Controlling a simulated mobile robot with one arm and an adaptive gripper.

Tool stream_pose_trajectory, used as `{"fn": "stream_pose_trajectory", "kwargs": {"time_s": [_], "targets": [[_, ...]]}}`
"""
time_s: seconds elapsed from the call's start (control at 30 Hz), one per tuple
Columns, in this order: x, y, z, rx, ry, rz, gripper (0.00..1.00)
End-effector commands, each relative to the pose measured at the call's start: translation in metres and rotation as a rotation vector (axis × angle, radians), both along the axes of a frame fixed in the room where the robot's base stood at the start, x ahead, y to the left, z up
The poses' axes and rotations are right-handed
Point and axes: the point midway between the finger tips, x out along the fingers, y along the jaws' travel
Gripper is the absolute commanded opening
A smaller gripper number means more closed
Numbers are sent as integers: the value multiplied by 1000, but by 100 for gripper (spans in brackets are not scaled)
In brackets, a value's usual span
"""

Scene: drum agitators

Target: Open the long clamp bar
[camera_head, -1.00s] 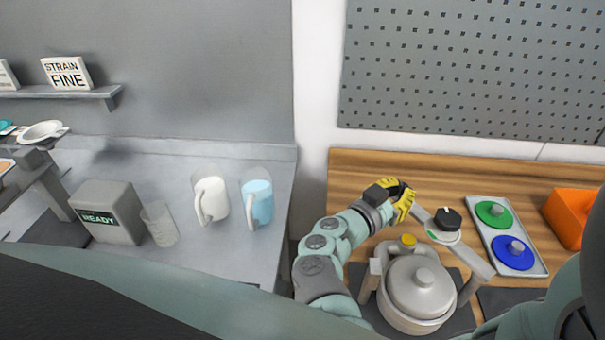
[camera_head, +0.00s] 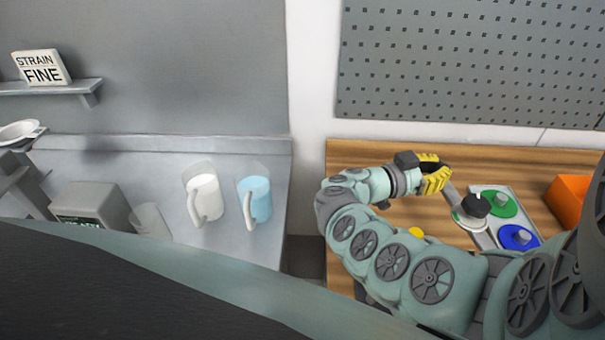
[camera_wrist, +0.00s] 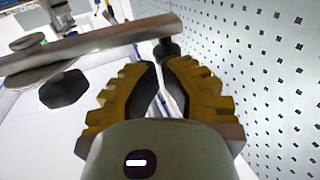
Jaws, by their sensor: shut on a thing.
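The long clamp bar (camera_head: 452,192) is a grey metal bar with a round disc and a black knob (camera_head: 475,205) on it. My gripper (camera_head: 446,178), with yellow ridged fingers, is shut on the handle at the bar's far end. In the wrist view the clamp bar (camera_wrist: 100,47) crosses the top left, and its dark end handle (camera_wrist: 166,48) sits at the tips of my gripper (camera_wrist: 163,62). The black knob also shows there (camera_wrist: 64,88). My arm hides the pot and most of the bar's supports in the head view; a yellow knob (camera_head: 415,232) peeks out.
A grey tray (camera_head: 528,215) with a green disc (camera_head: 497,203) and a blue disc (camera_head: 518,238) lies just right of the bar. An orange bin (camera_head: 570,203) is farther right. A perforated panel (camera_head: 470,60) stands behind the wooden counter (camera_head: 365,153).

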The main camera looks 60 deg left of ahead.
Motion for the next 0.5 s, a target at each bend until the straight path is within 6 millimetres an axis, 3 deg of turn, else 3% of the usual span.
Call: {"fn": "stream_pose_trajectory", "kwargs": {"time_s": [0.5], "targets": [[24, -11, 0, 1, -1, -61, 0]]}}
